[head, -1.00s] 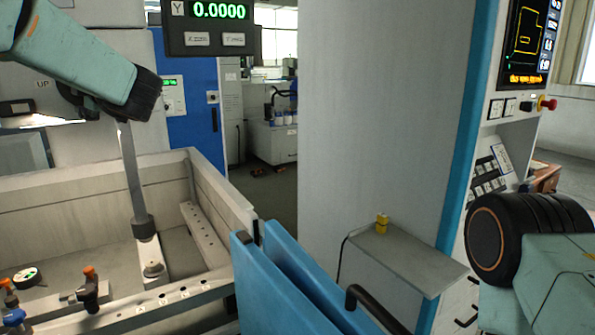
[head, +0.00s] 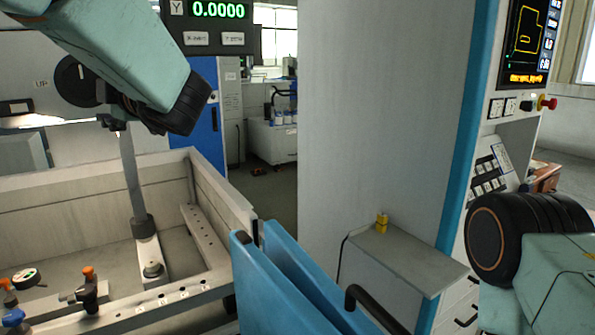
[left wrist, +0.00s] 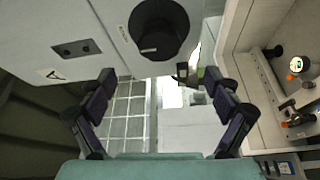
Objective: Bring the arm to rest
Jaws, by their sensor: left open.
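My left arm (head: 120,60) comes in from the upper left of the head view, raised above the machine's work tank. Its gripper is not clear in that view. In the left wrist view my left gripper (left wrist: 158,86) is open, with its two dark fingers spread wide and nothing between them. A round black knob on the pale machine head shows beyond the fingers (left wrist: 158,28). My right arm (head: 530,250) is at the lower right of the head view. Its gripper is out of frame.
The open tank (head: 85,190) with a vertical post (head: 133,180) lies below my left arm. Blue panels (head: 290,280) stand at the front. A grey shelf (head: 405,258) with a yellow block (head: 381,222) and a control console (head: 495,175) are at the right.

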